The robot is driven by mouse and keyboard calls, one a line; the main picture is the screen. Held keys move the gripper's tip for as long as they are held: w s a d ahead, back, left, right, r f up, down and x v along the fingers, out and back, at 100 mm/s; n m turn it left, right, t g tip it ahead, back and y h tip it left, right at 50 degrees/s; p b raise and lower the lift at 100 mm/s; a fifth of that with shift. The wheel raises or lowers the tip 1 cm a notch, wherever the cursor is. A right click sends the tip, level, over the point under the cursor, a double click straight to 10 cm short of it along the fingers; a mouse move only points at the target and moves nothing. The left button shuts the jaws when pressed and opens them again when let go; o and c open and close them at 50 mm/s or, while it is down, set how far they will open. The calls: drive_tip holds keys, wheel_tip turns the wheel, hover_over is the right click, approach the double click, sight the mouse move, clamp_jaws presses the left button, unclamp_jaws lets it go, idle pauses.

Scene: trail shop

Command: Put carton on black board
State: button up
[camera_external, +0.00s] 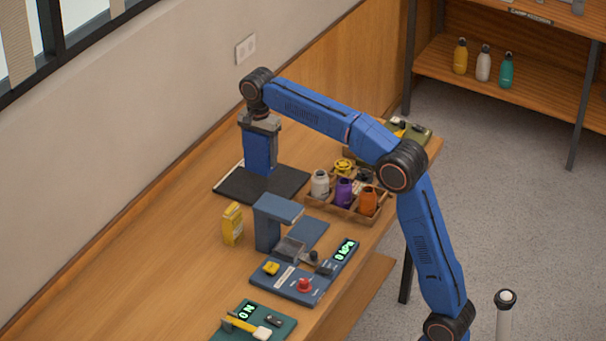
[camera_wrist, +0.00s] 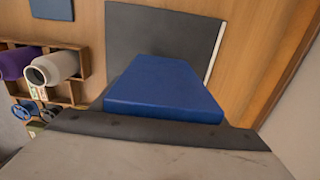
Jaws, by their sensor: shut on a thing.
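My gripper (camera_external: 261,126) is shut on the top of a blue carton (camera_external: 259,154) and holds it upright over the black board (camera_external: 285,187). The carton's lower end meets the board in the outside view; I cannot tell whether it rests on it or hangs just above. In the wrist view the blue carton (camera_wrist: 163,88) sticks out past the dark edge of my gripper (camera_wrist: 160,124), with the black board (camera_wrist: 165,32) behind it. The grip on the carton's sides is hidden there.
A wooden divided tray (camera_external: 343,212) with several bottles stands right of the board. In front are a yellow carton (camera_external: 232,226), a blue stand (camera_external: 268,228), a blue control panel (camera_external: 290,285) and a green panel (camera_external: 255,325). The wall runs along the left.

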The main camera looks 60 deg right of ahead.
drive_tip(key=shift+f, duration=2.45)
drive_tip(key=shift+f, duration=0.1)
drive_tip(key=o, duration=1.2)
drive_tip(key=shift+o, duration=0.2)
wheel_tip(320, 180, up, 12)
